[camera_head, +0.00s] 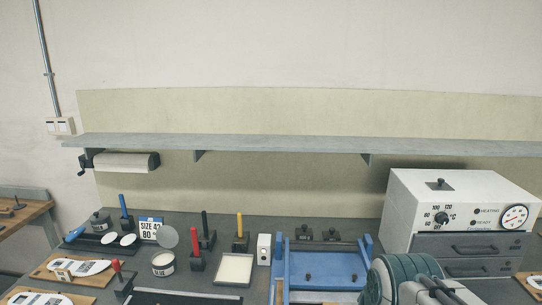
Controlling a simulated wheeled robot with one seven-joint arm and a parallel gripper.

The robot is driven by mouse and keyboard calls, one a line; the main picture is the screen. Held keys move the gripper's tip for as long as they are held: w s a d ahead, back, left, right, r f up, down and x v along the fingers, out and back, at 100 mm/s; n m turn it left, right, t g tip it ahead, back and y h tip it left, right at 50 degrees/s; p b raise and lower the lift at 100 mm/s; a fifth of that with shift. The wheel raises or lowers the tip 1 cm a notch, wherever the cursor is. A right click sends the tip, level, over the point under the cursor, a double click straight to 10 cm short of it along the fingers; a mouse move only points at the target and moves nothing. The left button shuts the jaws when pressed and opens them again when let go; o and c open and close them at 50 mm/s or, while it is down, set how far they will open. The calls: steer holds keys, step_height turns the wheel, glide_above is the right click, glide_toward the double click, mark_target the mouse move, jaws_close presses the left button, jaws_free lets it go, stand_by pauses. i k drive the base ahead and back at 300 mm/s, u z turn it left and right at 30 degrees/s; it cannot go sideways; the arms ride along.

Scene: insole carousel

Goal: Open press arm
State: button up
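A blue frame with a flat blue plate (326,264), which looks like the press, stands on the dark bench right of the middle. It has an upright blue post on its left side (284,262) and another blue part on its right side. Small dark knobs sit on the plate. I cannot tell for sure which part is the press arm or how far it is open. A teal ribbed and grey-white part at the bottom right looks like my own arm, and it covers the plate's lower right corner. My gripper's fingertips do not show.
A white heater box (460,210) with dials and drawers stands at the right. Upright red, black, yellow and blue handles, a round tin (163,264) and a pale tray (234,269) crowd the bench left of the blue frame. A grey shelf (300,144) runs above.

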mark_target(291, 282)
steer(key=z, duration=1.3)
steer(key=k, duration=1.05)
steer(key=u, duration=1.15)
steer(key=i, duration=0.5)
steer(key=z, duration=0.05)
